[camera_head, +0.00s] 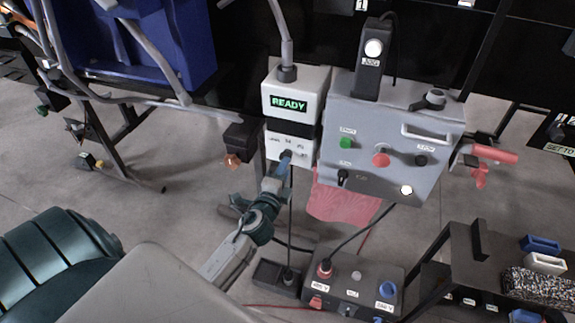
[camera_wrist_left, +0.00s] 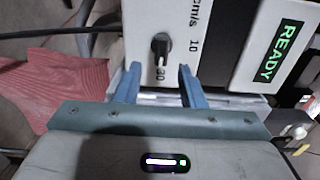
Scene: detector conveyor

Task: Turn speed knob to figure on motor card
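In the head view my left gripper (camera_head: 284,162) is at the lower part of the white box (camera_head: 312,84) and hides most of the knob. A card lettered "SET TO" (camera_head: 561,150) is cut off at the right edge.
The box's display (camera_head: 289,104) reads "READY" in green. A grey control box (camera_head: 392,165) with buttons stands close on the right. A red cloth (camera_head: 342,200) hangs below. A dark button box (camera_head: 355,280) and cables lie beneath the arm.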

